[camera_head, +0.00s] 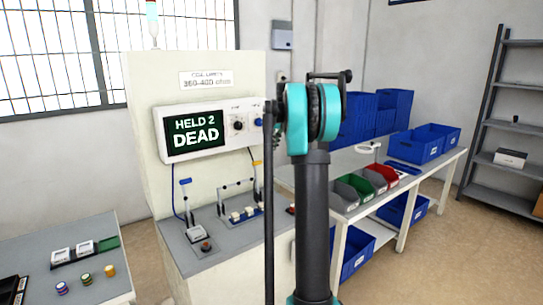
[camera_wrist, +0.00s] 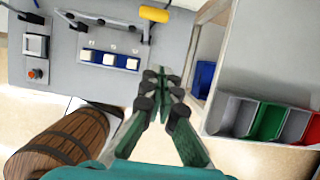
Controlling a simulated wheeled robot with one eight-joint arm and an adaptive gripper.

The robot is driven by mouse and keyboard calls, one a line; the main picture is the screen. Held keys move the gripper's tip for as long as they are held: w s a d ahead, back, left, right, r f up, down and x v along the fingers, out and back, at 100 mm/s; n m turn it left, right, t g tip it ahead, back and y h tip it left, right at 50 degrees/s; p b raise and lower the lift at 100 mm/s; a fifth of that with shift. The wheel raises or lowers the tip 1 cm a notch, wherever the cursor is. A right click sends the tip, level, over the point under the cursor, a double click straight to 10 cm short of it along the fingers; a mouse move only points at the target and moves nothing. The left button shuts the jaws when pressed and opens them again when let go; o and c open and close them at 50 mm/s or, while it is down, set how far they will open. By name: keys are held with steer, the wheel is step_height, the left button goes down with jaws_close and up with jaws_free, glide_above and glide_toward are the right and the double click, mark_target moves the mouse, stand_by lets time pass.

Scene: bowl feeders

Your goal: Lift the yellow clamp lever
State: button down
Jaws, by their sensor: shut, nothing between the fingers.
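The yellow clamp lever (camera_wrist: 154,14) shows as a yellow grip at the top of the wrist view, on a dark bar by the right edge of the grey bench top. In the head view its small yellow grip (camera_head: 257,166) stands up just left of my arm. My gripper (camera_wrist: 161,76) is shut and empty. In the head view my arm hides the gripper.
A row of white blocks (camera_wrist: 110,60) sits on the bench beside the lever. A wooden barrel (camera_wrist: 62,143) stands lower left in the wrist view. A screen (camera_head: 195,133) reads "HELD 2 DEAD". Green (camera_head: 355,187) and red bins stand on the right table.

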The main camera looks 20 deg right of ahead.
steer(key=shift+v, duration=1.2)
